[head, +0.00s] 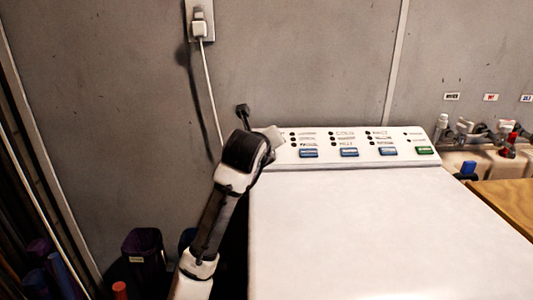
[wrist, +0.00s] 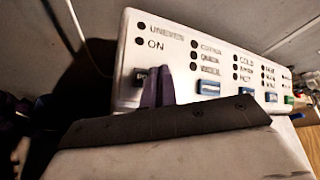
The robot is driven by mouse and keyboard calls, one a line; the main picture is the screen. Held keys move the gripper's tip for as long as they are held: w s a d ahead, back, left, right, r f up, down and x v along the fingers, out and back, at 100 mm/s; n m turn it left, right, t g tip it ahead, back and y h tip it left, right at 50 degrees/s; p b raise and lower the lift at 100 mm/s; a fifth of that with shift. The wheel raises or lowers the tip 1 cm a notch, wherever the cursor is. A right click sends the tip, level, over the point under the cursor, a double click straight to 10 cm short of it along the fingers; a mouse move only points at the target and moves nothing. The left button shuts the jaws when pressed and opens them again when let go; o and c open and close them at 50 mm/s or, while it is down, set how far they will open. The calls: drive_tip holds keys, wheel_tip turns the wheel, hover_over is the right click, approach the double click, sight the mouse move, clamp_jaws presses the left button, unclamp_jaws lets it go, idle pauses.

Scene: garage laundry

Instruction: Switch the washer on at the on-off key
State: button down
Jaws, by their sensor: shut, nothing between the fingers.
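The white washer (head: 380,235) has a raised control panel (head: 375,134) along its back edge. The wrist view shows the panel's left end (wrist: 180,28) with lamps marked UNEVEN and ON, both dark. Below ON sits a small dark key (wrist: 139,79), partly hidden by my fingers. My gripper (wrist: 160,78) is shut and empty, upright in front of the panel, just right of that dark key. I cannot tell whether the fingers touch the panel. In the head view my gripper (head: 272,137) covers the panel's left end.
Three blue keys, the leftmost here (head: 308,153), and a green key (head: 424,150) line the panel to the right. A plug and cord (head: 200,30) hang on the wall behind. Taps (head: 465,127) stand at right. Dark bins (head: 143,250) stand left of the washer.

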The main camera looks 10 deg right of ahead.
drive_tip(key=shift+f, duration=0.1)
drive_tip(key=shift+w+f, duration=0.15)
drive_tip(key=shift+f, duration=0.15)
drive_tip(key=shift+w+d+f+b, duration=0.1)
drive_tip(key=shift+w+f+b, duration=0.1)
drive_tip(key=shift+f+b, duration=0.4)
idle(1.2)
drive_tip(key=shift+s+r+p, duration=0.3)
drive_tip(key=shift+r+p, duration=0.45)
drive_tip(key=shift+r, duration=0.05)
drive_tip(key=shift+r, duration=0.1)
drive_tip(key=r+p, duration=0.1)
drive_tip(key=s+r+p, duration=0.1)
drive_tip(key=r, duration=0.1)
drive_tip(key=s+r+p, duration=0.1)
drive_tip(key=shift+a+r, duration=0.25)
drive_tip(key=shift+r, duration=0.05)
idle(0.4)
